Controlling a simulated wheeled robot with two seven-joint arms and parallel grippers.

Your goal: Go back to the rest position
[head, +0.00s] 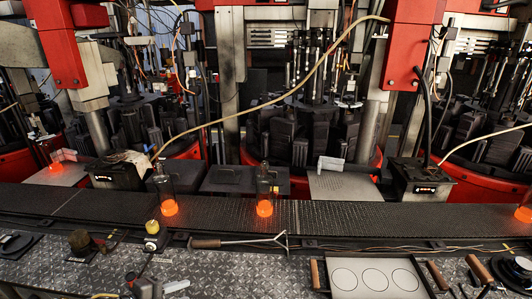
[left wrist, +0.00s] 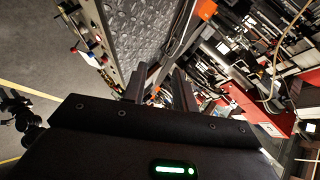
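My left gripper (left wrist: 160,82) shows in the left wrist view. Its two dark fingers stand apart with a gap between them, and I see nothing held in the gap. Beyond the fingers lie the metal tread-plate bench and the red machinery, tilted in this view. In the head view I cannot make out either gripper. My right gripper shows in neither view.
A dark conveyor (head: 350,216) crosses the head view, carrying glass bottles with glowing orange bases, such as one bottle (head: 265,190). The tread-plate bench (head: 230,268) in front holds a wooden-handled tool (head: 235,242) and a tray with three circles (head: 330,262). Red moulding machines stand behind.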

